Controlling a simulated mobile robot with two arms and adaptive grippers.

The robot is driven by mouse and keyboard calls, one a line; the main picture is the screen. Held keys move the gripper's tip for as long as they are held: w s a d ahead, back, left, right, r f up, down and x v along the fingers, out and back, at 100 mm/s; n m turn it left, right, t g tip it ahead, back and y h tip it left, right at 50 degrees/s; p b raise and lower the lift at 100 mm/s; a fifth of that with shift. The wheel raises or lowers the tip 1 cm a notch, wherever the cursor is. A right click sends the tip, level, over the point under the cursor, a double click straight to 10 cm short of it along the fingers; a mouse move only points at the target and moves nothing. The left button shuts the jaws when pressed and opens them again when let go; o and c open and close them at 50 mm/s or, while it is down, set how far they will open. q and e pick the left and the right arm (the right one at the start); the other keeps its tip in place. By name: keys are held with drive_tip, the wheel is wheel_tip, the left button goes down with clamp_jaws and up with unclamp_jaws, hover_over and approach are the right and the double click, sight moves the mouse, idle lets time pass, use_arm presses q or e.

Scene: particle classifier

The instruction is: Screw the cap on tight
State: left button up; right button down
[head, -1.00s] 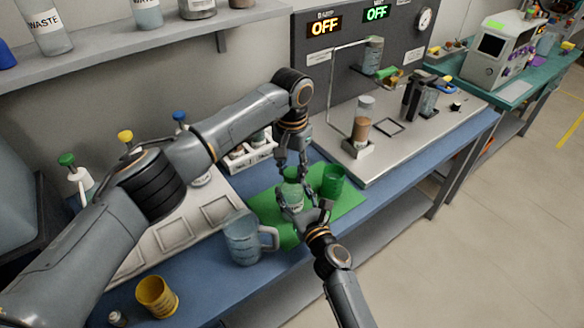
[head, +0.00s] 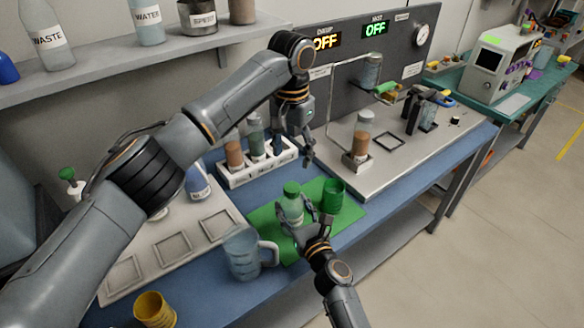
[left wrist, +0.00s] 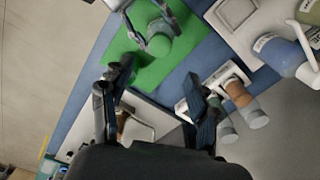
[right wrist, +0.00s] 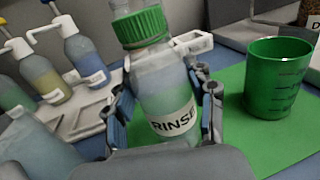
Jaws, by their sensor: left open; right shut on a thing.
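The clear bottle (head: 292,210), labelled RINSE in the right wrist view (right wrist: 165,95), stands upright over the green mat. Its ribbed green cap (head: 291,188) sits on the bottle's neck; the cap also shows in the right wrist view (right wrist: 141,27) and from above in the left wrist view (left wrist: 158,44). How tight it is cannot be seen. My right gripper (head: 308,224) is shut on the bottle's body, with a finger on each side (right wrist: 165,112). My left gripper (head: 308,155) is open and empty, above and behind the cap, apart from it (left wrist: 158,105).
A green beaker (head: 332,196) stands close to the bottle's right on the green mat (head: 345,213). A clear mug (head: 243,255) stands at the front left. A white rack (head: 240,177) with several bottles is behind. A steel platform (head: 400,150) lies to the right.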

use_arm(q)
drive_tip(key=shift+r, duration=0.95)
use_arm(e)
drive_tip(key=shift+c, duration=2)
unclamp_jaws()
drive_tip(key=v, duration=1.2)
